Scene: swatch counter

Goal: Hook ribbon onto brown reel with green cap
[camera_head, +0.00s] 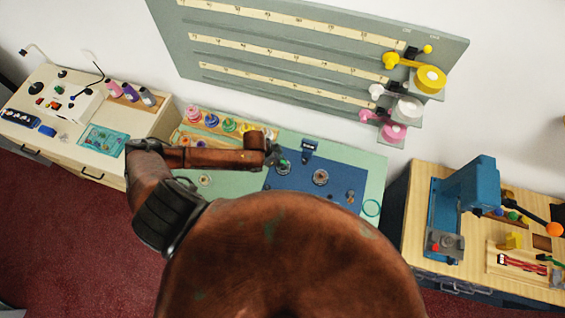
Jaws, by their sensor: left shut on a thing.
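My left gripper (273,155) is at the end of my brown arm, over the left edge of the blue mat (330,190). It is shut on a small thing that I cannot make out. A small dark reel with a green cap (283,167) stands on the mat close beside the gripper. I cannot tell whether they touch. Yellow ribbon (431,79), white ribbon (408,109) and pink ribbon (394,132) rolls sit at the right end of the wall board. No loose ribbon end shows clearly. My right gripper is not in view.
A blue press (465,200) is on the right bench. My own body hides the front middle.

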